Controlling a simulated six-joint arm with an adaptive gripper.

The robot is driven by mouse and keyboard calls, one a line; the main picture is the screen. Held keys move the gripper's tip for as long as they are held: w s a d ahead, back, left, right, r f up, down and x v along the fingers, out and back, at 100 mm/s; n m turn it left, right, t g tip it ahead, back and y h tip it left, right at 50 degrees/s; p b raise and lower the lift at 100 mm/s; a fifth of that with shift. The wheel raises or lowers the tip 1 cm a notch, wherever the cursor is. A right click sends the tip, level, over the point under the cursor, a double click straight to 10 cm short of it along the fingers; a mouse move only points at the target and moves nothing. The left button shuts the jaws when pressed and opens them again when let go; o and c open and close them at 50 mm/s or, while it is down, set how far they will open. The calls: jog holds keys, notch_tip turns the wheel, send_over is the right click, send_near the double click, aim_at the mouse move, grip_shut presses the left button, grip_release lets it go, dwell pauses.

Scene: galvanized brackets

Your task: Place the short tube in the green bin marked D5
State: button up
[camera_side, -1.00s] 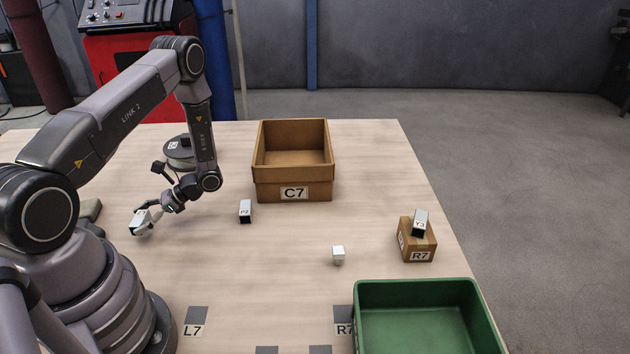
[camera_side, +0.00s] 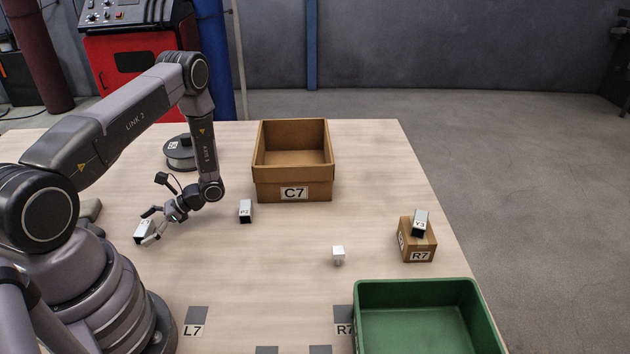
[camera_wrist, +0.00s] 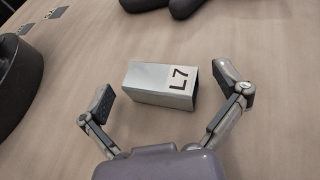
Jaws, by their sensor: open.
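A grey metal square tube marked L7 (camera_wrist: 160,85) lies on its side in the wrist view, between my gripper's fingers with a gap on either side. In the side view this tube (camera_side: 143,231) is at the left of the table, partly covered by my gripper (camera_side: 152,226). My gripper, also in the wrist view (camera_wrist: 165,93), is open. Another tube marked P2 (camera_side: 245,211) stands mid-table, and one marked Y3 (camera_side: 420,223) is on a small cardboard box. A green bin (camera_side: 372,293) is at the front right, cut off below; no D5 mark shows.
The cardboard box marked R7 (camera_side: 417,254) stands at the right. A brown bin marked C7 (camera_side: 268,191) stands at the back. A small white cube (camera_side: 338,255) and a dark round spool (camera_side: 180,160) are also on the table. The table's middle front is largely clear.

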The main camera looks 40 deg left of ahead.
jog(key=shift+w+r, duration=0.1)
jog(key=shift+r, duration=0.05)
jog(key=v, duration=0.7)
jog(key=shift+r, duration=0.1)
jog(key=w+d+r+n+t+h, duration=0.1)
jog(key=w+d+r+t, duration=0.15)
jog(key=r, duration=0.55)
jog(key=w+d+r+n+t, duration=0.1)
jog(key=d+r+t, duration=0.25)
jog(key=r, duration=0.45)
jog(key=w+d+r+n+t+h, duration=0.1)
jog(key=w+d+r+t, duration=0.15)
jog(key=r, duration=0.55)
jog(key=s+d+r+n+t+h, duration=0.1)
jog(key=s+d+r+t+h, duration=0.2)
jog(key=s+d+r+t, duration=0.6)
jog(key=s+d+r, duration=0.3)
jog(key=r, duration=0.1)
jog(key=shift+s+d+r+n, duration=0.25)
jog(key=shift+s+r+n, duration=0.05)
jog(key=shift+s, duration=0.1)
jog(key=shift+s+d+t, duration=0.25)
jog(key=shift+s+t, duration=0.05)
jog(key=shift+t, duration=0.05)
jog(key=shift+a, duration=0.1)
